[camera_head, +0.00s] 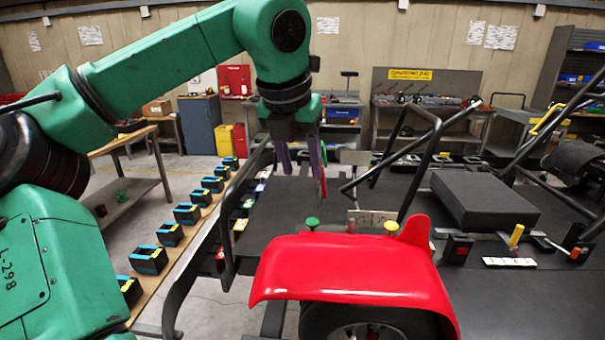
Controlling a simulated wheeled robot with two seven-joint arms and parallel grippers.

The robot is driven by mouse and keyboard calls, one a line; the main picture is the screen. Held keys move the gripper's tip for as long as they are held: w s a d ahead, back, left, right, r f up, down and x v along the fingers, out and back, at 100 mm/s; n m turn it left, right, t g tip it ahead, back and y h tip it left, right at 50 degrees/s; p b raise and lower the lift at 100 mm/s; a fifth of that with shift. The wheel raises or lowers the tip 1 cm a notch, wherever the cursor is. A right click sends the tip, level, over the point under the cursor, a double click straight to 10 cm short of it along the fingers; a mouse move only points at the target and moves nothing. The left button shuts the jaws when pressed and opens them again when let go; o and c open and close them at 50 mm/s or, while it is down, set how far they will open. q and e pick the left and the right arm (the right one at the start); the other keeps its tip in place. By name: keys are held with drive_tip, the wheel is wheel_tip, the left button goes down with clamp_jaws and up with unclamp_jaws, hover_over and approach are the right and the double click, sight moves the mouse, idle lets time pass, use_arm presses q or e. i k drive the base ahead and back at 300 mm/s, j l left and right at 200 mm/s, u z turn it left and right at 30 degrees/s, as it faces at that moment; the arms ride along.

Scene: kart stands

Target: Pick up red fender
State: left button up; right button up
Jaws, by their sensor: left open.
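The red fender (350,268) is a glossy curved panel in the lower middle of the head view. It sits over a black wheel (368,324) at the near side of the kart. A green knob (312,223) and a yellow knob (391,227) stand at its far edge. My left gripper (302,185) points down behind and above the fender, left of its middle, apart from it. Its purple-grey fingers are open, and I see nothing between them. My right gripper is not in view.
Black tube bars (420,150) rise right of the gripper. A dark block (483,199) lies on the black kart deck (495,300). A wooden bench (181,255) with several black-and-blue boxes runs along the left. Shelves and workbenches line the back wall.

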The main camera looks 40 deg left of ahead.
sight(400, 271)
drive_tip(key=k, duration=1.5)
